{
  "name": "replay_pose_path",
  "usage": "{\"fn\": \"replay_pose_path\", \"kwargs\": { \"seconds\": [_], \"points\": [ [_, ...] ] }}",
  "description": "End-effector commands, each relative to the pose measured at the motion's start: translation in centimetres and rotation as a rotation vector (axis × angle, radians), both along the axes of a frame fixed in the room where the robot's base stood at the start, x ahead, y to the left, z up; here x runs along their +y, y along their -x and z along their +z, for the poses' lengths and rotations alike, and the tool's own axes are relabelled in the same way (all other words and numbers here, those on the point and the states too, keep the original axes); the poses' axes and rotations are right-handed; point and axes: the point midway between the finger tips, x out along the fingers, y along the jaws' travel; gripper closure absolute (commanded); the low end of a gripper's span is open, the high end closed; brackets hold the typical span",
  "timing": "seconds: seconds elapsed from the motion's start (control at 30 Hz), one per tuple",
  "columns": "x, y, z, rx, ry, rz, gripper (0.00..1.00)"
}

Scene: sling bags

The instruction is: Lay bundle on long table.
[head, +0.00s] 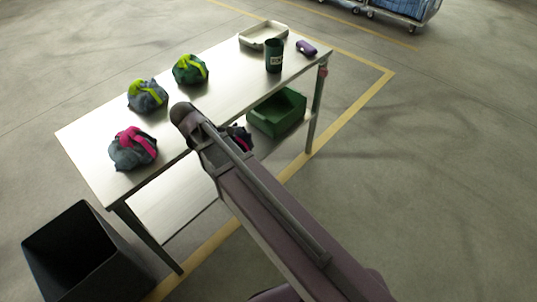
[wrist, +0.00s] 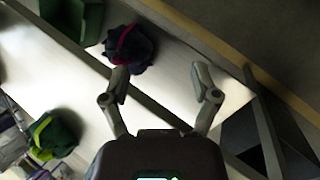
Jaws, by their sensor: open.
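The long table (head: 209,108) has a pale metal top and a lower shelf (head: 176,207). A dark bundle with a red-pink strap (wrist: 134,50) lies on the lower shelf. In the head view it shows only partly (head: 243,135), behind my arm. Three more bundles sit on the tabletop: one dark with a pink strap (head: 133,153), one grey-blue with a yellow-green strap (head: 148,97), one green with a yellow-green strap (head: 189,70). My gripper (wrist: 161,71) is open and empty; the shelf bundle appears just beyond its left finger, and I cannot tell the distance.
A green crate (head: 277,113) stands on the lower shelf near the shelf bundle. A white tray (head: 264,37), a dark green cup (head: 273,57) and a purple item (head: 307,48) are at the tabletop's far end. A black bin (head: 75,255) stands at the table's near end.

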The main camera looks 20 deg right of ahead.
Motion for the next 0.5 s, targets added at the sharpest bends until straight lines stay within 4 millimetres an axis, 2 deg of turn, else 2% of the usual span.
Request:
{"fn": "replay_pose_path", "kwargs": {
  "seconds": [0.03, 0.2, 0.5],
  "points": [
    [-1.7, 0.7, -0.3, -0.005, -0.036, -0.067, 0.22],
    [-5.6, 2.5, -1.1, -0.025, -0.16, -0.299, 0.22],
    [-11.4, 6.0, -1.9, -0.051, -0.364, -0.716, 0.22]
  ]
}}
